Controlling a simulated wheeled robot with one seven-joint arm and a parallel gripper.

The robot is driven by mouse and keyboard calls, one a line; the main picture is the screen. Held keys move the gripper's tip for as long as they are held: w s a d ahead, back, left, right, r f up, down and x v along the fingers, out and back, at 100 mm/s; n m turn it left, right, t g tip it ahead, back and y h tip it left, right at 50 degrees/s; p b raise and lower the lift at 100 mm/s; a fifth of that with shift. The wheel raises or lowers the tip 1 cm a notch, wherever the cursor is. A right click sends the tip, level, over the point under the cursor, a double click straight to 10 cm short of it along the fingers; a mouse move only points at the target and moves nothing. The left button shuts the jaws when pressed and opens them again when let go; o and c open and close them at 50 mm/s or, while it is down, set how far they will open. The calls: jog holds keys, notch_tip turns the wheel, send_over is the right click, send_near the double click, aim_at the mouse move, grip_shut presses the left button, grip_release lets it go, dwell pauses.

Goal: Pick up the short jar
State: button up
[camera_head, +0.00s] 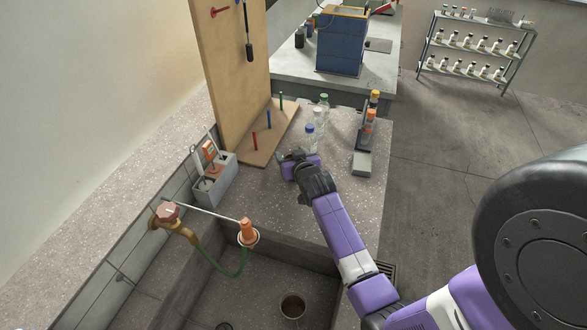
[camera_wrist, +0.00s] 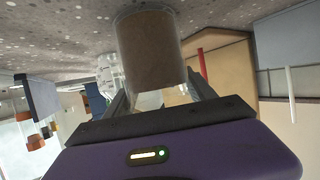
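A short jar (camera_wrist: 150,50) with brown contents and a clear rim stands out in the wrist view, which is turned over so the bench is at the top. My gripper (camera_wrist: 157,85) has its fingers apart, one on each side of the jar. The jar's sides look very close to both fingers; whether they touch cannot be told. In the head view my gripper (camera_head: 288,160) is low over the bench, in front of the wooden board. The jar cannot be made out there, likely hidden by my gripper.
Clear bottles (camera_head: 310,137) stand just behind my gripper. A dark rack with orange-topped bottles (camera_head: 369,125) and a grey block (camera_head: 362,164) are to the right. A grey caddy (camera_head: 214,183) stands left. The sink (camera_head: 240,296) with tap (camera_head: 180,227) lies in front.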

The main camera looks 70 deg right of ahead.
jog(key=c, duration=1)
jog(key=shift+o, duration=0.2)
jog(key=shift+r, duration=0.1)
notch_tip(320, 180, up, 20)
